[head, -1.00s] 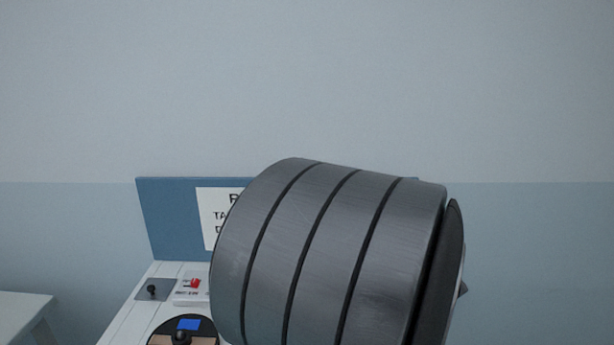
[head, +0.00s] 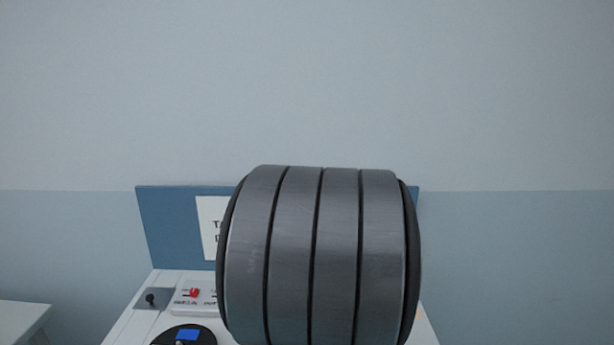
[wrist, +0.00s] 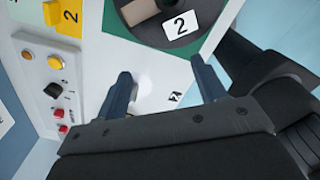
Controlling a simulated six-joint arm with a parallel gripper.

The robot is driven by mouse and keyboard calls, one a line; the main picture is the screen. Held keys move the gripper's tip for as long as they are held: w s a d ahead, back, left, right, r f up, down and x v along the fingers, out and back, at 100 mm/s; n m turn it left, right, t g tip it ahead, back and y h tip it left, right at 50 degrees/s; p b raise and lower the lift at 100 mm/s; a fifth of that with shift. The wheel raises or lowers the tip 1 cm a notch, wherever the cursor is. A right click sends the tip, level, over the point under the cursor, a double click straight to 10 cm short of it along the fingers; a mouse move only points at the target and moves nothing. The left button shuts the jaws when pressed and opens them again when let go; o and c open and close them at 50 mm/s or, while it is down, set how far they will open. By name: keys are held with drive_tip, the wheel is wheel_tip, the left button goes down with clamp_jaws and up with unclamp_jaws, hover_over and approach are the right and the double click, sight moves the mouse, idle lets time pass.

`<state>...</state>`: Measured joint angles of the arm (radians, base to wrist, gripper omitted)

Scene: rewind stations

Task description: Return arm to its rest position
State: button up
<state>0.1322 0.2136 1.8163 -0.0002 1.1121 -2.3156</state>
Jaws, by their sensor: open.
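My gripper (wrist: 160,82) shows in the wrist view with its two blue-grey fingers spread apart and nothing between them. Beyond the fingers is a white station surface (wrist: 150,62). A dark round reel (wrist: 205,15) with a white label reading "2" sits on a green patch at the top of that view. In the head view my own grey ribbed arm link fills the centre and hides much of the station; the gripper itself is not visible there.
In the head view, the white station has a blue back panel (head: 170,228) with a partly hidden sign (head: 208,215), a red switch (head: 194,293), a black knob (head: 150,299) and a reel with a blue mark (head: 187,335). The wrist view shows several buttons (wrist: 54,62). A white table (head: 20,322) stands left.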

drive_tip(key=shift+w+a+f+n, duration=0.15)
drive_tip(key=shift+a+n, duration=0.55)
drive_tip(key=shift+a, duration=1.8)
drive_tip(key=shift+w+a+f+n, duration=0.1)
drive_tip(key=shift+w+a+n, duration=0.4)
drive_tip(key=shift+a, duration=2.05)
drive_tip(key=shift+a+f+n, duration=0.1)
drive_tip(key=shift+a+n, duration=0.8)
drive_tip(key=shift+a, duration=1.6)
